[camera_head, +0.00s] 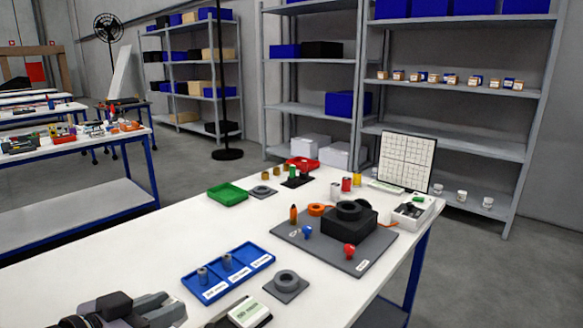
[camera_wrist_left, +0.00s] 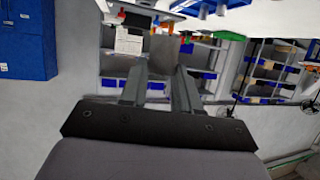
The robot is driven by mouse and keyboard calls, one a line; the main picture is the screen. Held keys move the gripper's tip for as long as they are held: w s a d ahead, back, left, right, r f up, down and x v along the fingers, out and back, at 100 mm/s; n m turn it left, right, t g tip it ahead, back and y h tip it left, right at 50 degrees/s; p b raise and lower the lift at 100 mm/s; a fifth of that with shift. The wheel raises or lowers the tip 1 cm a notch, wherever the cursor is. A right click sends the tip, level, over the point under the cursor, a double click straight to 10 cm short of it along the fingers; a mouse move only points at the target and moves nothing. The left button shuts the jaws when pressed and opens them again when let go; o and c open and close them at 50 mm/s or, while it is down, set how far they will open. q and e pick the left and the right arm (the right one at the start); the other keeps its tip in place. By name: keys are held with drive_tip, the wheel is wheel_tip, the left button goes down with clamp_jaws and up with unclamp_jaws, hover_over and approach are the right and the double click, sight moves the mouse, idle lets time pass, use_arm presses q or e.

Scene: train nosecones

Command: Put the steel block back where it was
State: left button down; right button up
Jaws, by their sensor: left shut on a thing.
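My left gripper (camera_head: 170,308) is at the bottom left of the head view, in front of the blue tray (camera_head: 188,286). In the left wrist view its two fingers (camera_wrist_left: 162,72) are shut on a dull grey block (camera_wrist_left: 163,52), which I take to be the steel block. The block is not clear in the head view. The blue tray has three labelled compartments. Small grey metal cylinders stand in the left one (camera_head: 203,276) and the middle one (camera_head: 227,262); the right compartment looks empty. My right gripper is not in view.
A dark board (camera_head: 345,262) holds a black block and coloured knobs. A green tray (camera_head: 228,194) stands farther back. The table's left part is clear.

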use_arm(q)
drive_tip(key=s+a+f+n+t+y, duration=0.1)
drive_tip(key=s+f+n+y, duration=0.3)
drive_tip(key=f+n+y, duration=0.2)
drive_tip(key=shift+t+y, duration=0.3)
drive_tip(key=shift+s+a, duration=0.15)
drive_tip(key=shift+a, duration=0.1)
